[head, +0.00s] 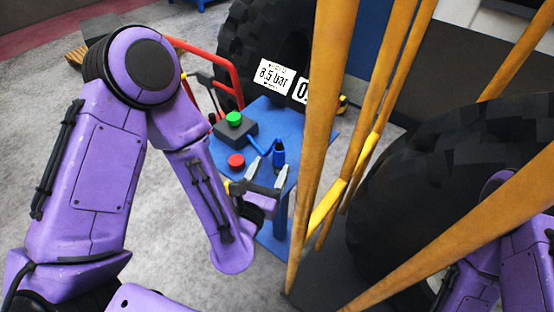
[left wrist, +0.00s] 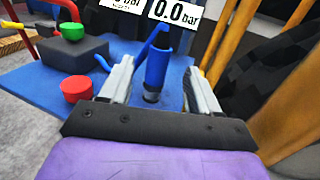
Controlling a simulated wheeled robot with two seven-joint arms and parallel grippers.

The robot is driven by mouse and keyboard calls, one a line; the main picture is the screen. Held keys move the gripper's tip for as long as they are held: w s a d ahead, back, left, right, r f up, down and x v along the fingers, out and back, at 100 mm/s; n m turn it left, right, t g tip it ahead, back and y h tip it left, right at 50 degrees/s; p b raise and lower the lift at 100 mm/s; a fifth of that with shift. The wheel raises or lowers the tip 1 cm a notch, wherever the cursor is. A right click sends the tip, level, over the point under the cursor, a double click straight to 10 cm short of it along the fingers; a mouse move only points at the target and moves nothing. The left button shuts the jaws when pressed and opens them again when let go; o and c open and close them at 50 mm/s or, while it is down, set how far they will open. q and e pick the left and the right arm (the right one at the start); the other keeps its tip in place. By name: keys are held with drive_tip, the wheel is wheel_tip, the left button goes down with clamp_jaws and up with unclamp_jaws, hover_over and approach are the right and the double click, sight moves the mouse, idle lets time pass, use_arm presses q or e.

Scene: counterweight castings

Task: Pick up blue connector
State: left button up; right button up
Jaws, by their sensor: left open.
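The blue connector (head: 278,154) is a small upright cylinder near the right side of a blue cart top (head: 272,115). In the left wrist view it (left wrist: 157,70) stands between and beyond my finger lines, with a dark lower end. My left gripper (head: 269,170) is open, its two pale fingers pointing at the connector from the near side. In the left wrist view the fingers of this gripper (left wrist: 158,80) lie left and right of the connector; whether they reach past it I cannot tell. My right arm shows at the lower right, but its gripper is out of view.
A red button (head: 236,161) and a dark box with a green button (head: 233,118) sit left of the connector. A red handrail (head: 238,85) borders the cart. Yellow poles (head: 322,120) stand close on the right, before a large black tyre (head: 440,170). Signs (head: 272,74) hang behind.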

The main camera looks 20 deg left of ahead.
sight(278, 154)
use_arm(q)
drive_tip(key=shift+w+f, duration=0.1)
drive_tip(key=shift+w, duration=0.45)
drive_tip(key=shift+w+d, duration=0.1)
drive_tip(key=shift+w, duration=0.25)
drive_tip(key=w+p, duration=0.2)
drive_tip(key=w, duration=0.1)
drive_tip(key=w+p, duration=0.1)
drive_tip(key=shift+w+d+r, duration=0.1)
drive_tip(key=shift+w+r, duration=0.05)
drive_tip(key=shift+r, duration=0.1)
drive_tip(key=shift+w+f, duration=0.1)
drive_tip(key=shift+w, duration=0.25)
drive_tip(key=shift+f, duration=0.15)
drive_tip(key=shift+w, duration=0.1)
drive_tip(key=c, duration=0.9)
use_arm(e)
wheel_tip(278, 154, up, 2)
drive_tip(key=shift+d+r, duration=0.1)
drive_tip(key=shift+r, duration=0.15)
